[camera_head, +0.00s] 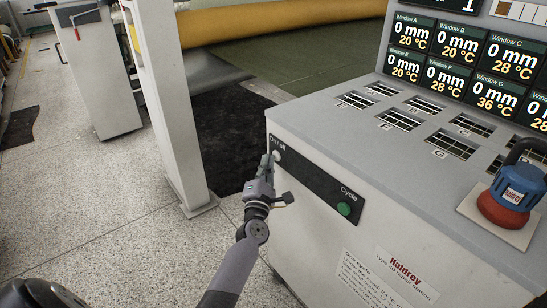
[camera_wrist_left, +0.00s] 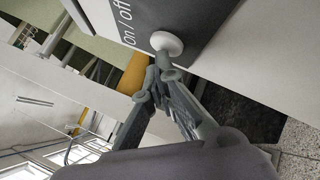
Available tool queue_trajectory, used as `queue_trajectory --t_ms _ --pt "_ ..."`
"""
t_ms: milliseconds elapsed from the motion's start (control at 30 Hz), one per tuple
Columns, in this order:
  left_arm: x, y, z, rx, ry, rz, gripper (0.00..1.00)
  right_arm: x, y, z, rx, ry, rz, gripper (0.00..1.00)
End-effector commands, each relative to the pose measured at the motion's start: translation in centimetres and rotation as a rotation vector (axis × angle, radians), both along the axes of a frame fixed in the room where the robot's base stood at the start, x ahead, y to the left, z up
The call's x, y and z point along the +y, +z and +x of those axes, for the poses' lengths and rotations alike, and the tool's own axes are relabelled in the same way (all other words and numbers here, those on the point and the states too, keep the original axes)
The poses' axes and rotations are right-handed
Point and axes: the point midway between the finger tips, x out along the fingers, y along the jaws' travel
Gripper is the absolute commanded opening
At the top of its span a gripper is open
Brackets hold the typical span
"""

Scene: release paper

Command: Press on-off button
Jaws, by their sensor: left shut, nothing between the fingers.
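The on-off button is a round white knob (camera_wrist_left: 167,43) beside the "On / off" label on a black panel (camera_head: 313,181) on the console's front. In the head view the knob (camera_head: 277,156) shows at the panel's left end, just past my fingertips. My left gripper (camera_head: 269,160) is shut and empty, its tips right at the knob. In the left wrist view the shut fingers (camera_wrist_left: 160,72) reach the knob's lower edge; I cannot tell whether they touch it. A green Cycle button (camera_head: 344,209) sits at the panel's right end. My right gripper is not in view.
The grey console (camera_head: 345,122) has several vent slots on top and display screens (camera_head: 455,60) behind. A blue and red device (camera_head: 512,196) stands at its right. A white post (camera_head: 165,100) rises left of my gripper. Speckled floor (camera_head: 80,200) is open at left.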

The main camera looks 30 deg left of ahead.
Motion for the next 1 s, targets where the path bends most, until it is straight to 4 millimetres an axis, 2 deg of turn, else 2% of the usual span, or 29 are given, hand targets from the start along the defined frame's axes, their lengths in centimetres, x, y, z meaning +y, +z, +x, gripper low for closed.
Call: queue_trajectory --t_ms 233,533,767,1000 --pt "-0.1 0.1 0.2 -0.001 -0.002 0.001 0.00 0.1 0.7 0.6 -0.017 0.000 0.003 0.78" --pt "0.1 0.1 -0.3 0.000 -0.001 0.002 0.00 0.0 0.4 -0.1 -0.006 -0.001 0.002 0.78" --pt "0.2 0.1 -0.6 -0.001 -0.002 0.001 0.00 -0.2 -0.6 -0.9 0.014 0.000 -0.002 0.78" --pt "0.5 0.1 -1.4 0.001 0.000 0.001 0.00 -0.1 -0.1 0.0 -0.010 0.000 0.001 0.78"
